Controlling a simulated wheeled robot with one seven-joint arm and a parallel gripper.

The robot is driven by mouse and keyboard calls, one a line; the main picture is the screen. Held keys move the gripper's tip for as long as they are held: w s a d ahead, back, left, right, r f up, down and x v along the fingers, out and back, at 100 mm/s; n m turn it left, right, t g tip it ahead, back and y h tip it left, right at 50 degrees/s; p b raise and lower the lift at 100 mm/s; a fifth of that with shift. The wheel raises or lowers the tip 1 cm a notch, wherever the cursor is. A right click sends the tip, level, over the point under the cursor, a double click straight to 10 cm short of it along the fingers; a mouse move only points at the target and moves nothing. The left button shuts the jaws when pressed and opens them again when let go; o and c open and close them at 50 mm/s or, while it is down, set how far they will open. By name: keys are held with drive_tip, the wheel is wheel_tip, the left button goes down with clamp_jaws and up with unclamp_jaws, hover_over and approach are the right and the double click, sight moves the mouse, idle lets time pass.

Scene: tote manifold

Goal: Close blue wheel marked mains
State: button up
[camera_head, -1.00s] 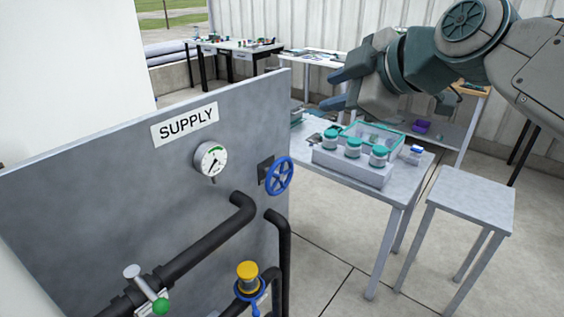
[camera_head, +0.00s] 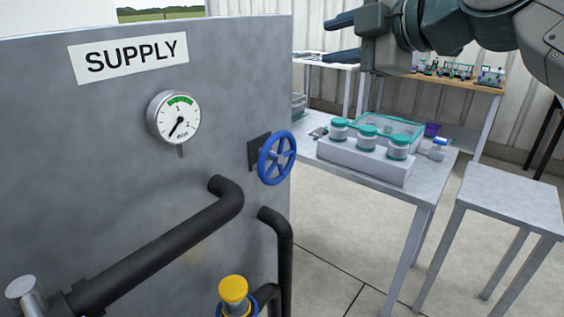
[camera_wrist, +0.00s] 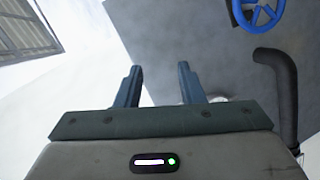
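A blue spoked wheel (camera_head: 276,158) is mounted on a dark square plate at the right edge of the grey SUPPLY panel. No "mains" marking is readable on it. In the wrist view the blue wheel (camera_wrist: 258,12) is at the top right, partly cut off. My gripper (camera_head: 342,38) is at the top of the head view, right of and above the wheel and apart from it. Its two blue-grey fingers (camera_wrist: 157,85) are spread apart in the wrist view with nothing between them.
The grey panel (camera_head: 60,130) carries a pressure gauge (camera_head: 174,117), black pipes (camera_head: 160,250) and a yellow-capped valve (camera_head: 234,292). A table (camera_head: 425,185) with teal-lidded jars (camera_head: 368,138) stands behind right, a bare stool (camera_head: 510,195) beside it. The floor between panel and table is clear.

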drive_tip(key=b, duration=1.4)
approach(285, 135)
drive_tip(key=b+x, duration=0.2)
drive_tip(key=x, duration=0.8)
drive_tip(key=shift+w+a+f, duration=0.1)
drive_tip(key=shift+w+a, duration=0.15)
drive_tip(key=shift+a, duration=0.05)
clamp_jaws()
